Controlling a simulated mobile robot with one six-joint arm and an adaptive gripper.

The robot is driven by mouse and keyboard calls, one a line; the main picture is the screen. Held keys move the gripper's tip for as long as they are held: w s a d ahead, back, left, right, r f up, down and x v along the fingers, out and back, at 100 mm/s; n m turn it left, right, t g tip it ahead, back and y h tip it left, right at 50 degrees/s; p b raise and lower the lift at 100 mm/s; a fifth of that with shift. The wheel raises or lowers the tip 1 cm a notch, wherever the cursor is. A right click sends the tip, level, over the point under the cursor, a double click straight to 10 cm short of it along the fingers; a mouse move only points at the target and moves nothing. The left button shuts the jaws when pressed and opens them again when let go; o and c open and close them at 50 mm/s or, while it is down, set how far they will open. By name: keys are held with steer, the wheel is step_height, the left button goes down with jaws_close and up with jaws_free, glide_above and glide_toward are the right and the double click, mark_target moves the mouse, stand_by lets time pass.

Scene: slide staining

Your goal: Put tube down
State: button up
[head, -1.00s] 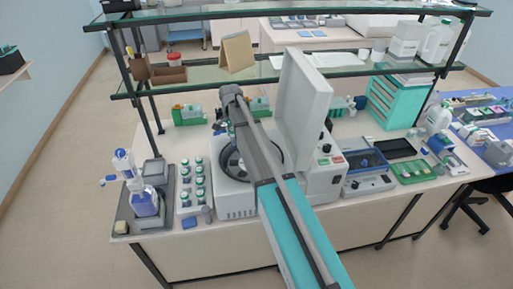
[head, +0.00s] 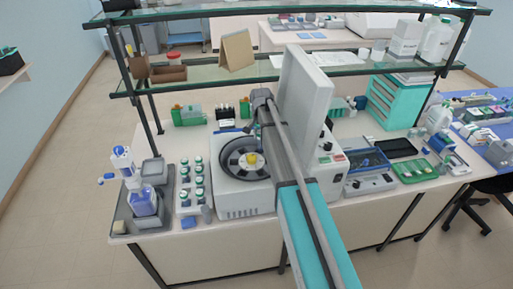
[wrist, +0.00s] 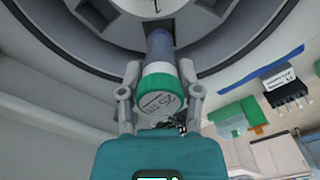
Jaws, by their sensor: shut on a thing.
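The tube (wrist: 159,45) shows in the wrist view with a blue-grey body and a green cap (wrist: 158,68) with a white, marked top. My gripper (wrist: 160,82) is shut on its cap, one finger on each side. The tube's far end points at the dark centrifuge rotor (wrist: 100,8); I cannot tell whether it touches or enters a slot. In the head view the open centrifuge (head: 243,200) shows its dark rotor (head: 230,160) with a yellow hub. My gripper (head: 257,132) is above the rotor's back edge, small and partly hidden there by my arm.
The raised centrifuge lid (head: 305,95) stands close to the right of my arm. A glass shelf (head: 205,75) crosses above the bench. A rack of capped bottles (head: 183,207) stands left of the centrifuge. Green racks (head: 187,115) stand behind it.

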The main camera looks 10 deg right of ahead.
mark_target(260, 145)
stand_by(0.3)
steer(key=shift+f+b, duration=2.1)
steer(key=shift+f, duration=0.05)
steer(key=shift+f, duration=0.2)
steer(key=o, duration=1)
step_height(260, 145, up, 14)
steer(key=p, duration=1.3)
